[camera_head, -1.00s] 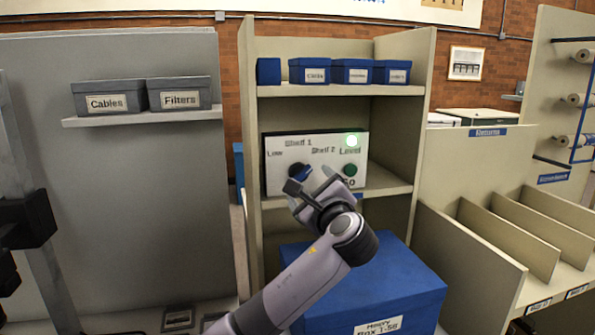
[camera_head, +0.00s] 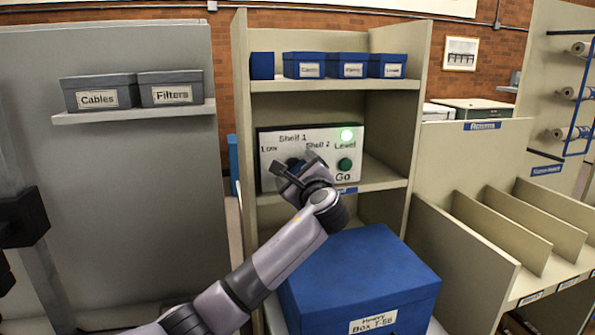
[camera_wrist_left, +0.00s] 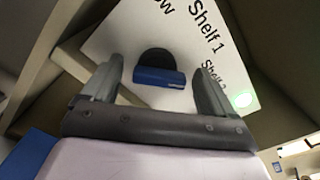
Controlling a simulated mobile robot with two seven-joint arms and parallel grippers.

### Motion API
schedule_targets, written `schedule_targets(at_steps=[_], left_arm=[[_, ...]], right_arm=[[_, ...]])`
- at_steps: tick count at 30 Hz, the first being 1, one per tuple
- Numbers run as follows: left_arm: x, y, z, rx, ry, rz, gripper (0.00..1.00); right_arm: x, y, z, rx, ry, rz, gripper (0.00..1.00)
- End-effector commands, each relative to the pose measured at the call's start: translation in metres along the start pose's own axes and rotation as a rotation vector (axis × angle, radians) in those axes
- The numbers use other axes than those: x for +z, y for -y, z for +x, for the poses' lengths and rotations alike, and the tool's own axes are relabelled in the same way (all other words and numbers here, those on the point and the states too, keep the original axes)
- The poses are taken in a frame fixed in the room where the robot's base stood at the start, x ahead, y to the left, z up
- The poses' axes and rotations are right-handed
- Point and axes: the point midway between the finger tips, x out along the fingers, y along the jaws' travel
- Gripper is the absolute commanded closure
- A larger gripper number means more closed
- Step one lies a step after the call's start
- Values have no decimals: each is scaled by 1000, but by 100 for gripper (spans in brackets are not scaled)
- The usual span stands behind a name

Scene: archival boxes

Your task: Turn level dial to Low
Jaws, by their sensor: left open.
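The white control panel (camera_head: 264,160) stands on the middle shelf. It is lettered Low, Shelf 1, Shelf 2 and Level. The level dial is mostly hidden behind my gripper in the head view. In the left wrist view the dial (camera_wrist_left: 157,76) has a round black base and a blue bar handle. My left gripper (camera_head: 284,172) is at the panel's lower left. Its open fingers (camera_wrist_left: 158,70) stand on either side of the dial, with gaps visible. I cannot tell which label the handle points to. My right gripper is not in view.
The shelf unit's left upright (camera_head: 241,110) is close to the gripper. A large blue box (camera_head: 370,270) stands below, near my forearm.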

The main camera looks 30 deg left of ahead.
Motion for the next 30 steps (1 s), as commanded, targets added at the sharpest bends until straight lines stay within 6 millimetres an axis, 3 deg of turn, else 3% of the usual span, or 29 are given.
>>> schedule_targets(at_steps=[4, 9, 20, 30], left_arm=[[0, 0, 0, 0, 0, 0, 16], [0, 0, 0, 0, 0, 0, 69], [0, 0, 0, 0, 0, -43, 69], [-1, -2, -1, 0, -1, -272, 69]], right_arm=[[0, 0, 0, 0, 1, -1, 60], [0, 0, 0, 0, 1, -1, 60], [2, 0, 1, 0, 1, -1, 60], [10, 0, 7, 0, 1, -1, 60]])
